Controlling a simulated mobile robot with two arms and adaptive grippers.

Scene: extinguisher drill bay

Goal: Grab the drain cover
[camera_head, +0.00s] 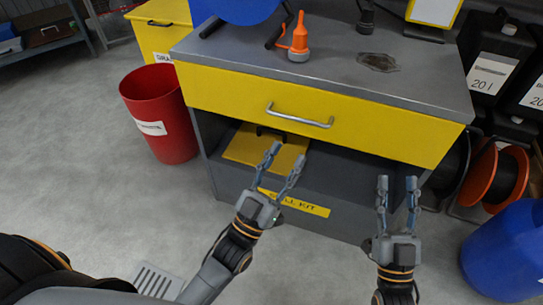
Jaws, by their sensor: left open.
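A flat yellow panel with a dark handle, which looks like the drain cover (241,148), lies in the open shelf of the grey cabinet, below the yellow drawer. My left gripper (284,157) is open, with its fingertips in front of the panel's right part and partly hiding it. I cannot tell whether they touch it. My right gripper (397,183) is open and empty, in front of the right side of the same shelf.
The yellow drawer (220,92) with a metal handle overhangs the shelf. An orange nozzle-like object (299,42) stands on the cabinet top. A red bin (160,115) is at left; a blue drum (508,250) and an orange reel (505,175) are at right.

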